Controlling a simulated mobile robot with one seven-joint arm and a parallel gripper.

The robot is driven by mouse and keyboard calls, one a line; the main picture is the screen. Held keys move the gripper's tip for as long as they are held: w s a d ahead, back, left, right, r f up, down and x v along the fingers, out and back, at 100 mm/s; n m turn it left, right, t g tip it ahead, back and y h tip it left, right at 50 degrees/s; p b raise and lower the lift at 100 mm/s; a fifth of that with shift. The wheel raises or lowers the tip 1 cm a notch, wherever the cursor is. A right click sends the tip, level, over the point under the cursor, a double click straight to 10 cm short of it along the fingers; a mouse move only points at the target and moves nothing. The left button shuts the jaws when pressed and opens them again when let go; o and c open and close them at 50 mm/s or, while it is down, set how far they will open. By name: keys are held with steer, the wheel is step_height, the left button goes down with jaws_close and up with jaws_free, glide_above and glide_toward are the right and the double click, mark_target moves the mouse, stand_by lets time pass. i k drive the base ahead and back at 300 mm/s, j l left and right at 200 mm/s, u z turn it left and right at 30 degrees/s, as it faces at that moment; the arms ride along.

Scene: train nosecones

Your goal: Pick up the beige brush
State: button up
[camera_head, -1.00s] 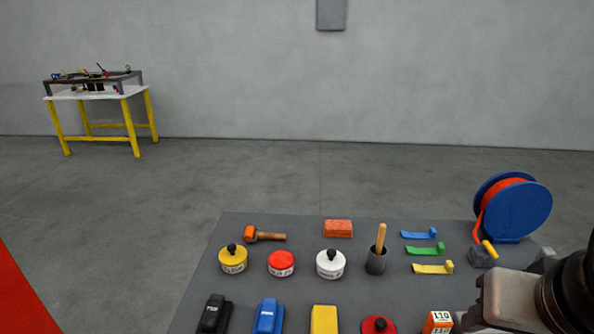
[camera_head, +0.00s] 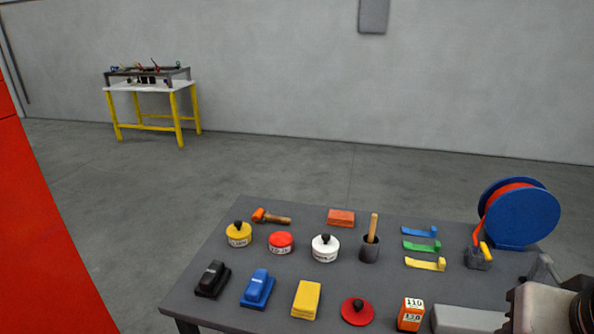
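A tan wooden handle (camera_head: 374,226) stands up in a dark grey cup (camera_head: 369,250) near the middle of the grey table (camera_head: 215,257). It is the only thing in view that looks like the beige brush; any bristles are hidden inside the cup. Part of my gripper (camera_head: 540,308) shows at the lower right edge, pale and blocky. It is right of and nearer than the cup, well apart from it. Its fingertips cannot be made out.
Around the cup stand a white lidded pot (camera_head: 325,249), an orange-red block (camera_head: 341,218) and blue, green and yellow strips (camera_head: 425,264). A blue reel (camera_head: 521,217) stands at the right. A red surface (camera_head: 45,240) rises at the left.

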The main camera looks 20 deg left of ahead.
mark_target(373, 223)
steer(key=u, duration=3.55)
steer(key=i+l+u, duration=0.1)
steer(key=u, duration=0.25)
steer(key=i+l+u, duration=0.15)
steer(key=u, duration=0.2)
steer(key=i+l+u, duration=0.1)
steer(key=u, duration=0.25)
steer(key=i+l, duration=0.1)
steer(key=k+j+z, duration=0.15)
steer(key=z, duration=3.4)
steer(key=i+z, duration=0.15)
steer(key=z, duration=0.15)
steer(key=i+z, duration=0.1)
steer(key=z, duration=0.25)
